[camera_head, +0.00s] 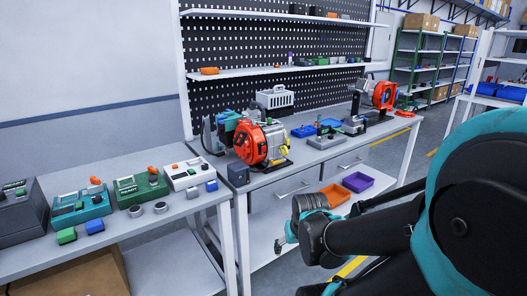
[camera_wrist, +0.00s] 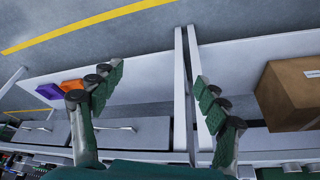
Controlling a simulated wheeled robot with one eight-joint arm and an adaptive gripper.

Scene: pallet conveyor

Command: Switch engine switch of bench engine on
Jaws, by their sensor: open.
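An orange-red and teal engine (camera_head: 252,143) stands on the left part of the grey workbench (camera_head: 300,165). I cannot tell which is the bench engine. A small dark box (camera_head: 238,175) sits at the bench's front left corner; I cannot make out whether it bears the engine switch. My gripper (camera_wrist: 159,73) is open and empty in the wrist view. It is in front of the benches, below their tops and apart from both engines, with a white bench leg behind its fingers.
A left table holds teal (camera_head: 80,207), green (camera_head: 140,187) and white (camera_head: 188,173) control boxes and small blocks. Orange (camera_head: 335,194) and purple (camera_head: 358,182) bins sit on the lower shelf. A cardboard box (camera_wrist: 288,92) is under the left table. The floor in front is clear.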

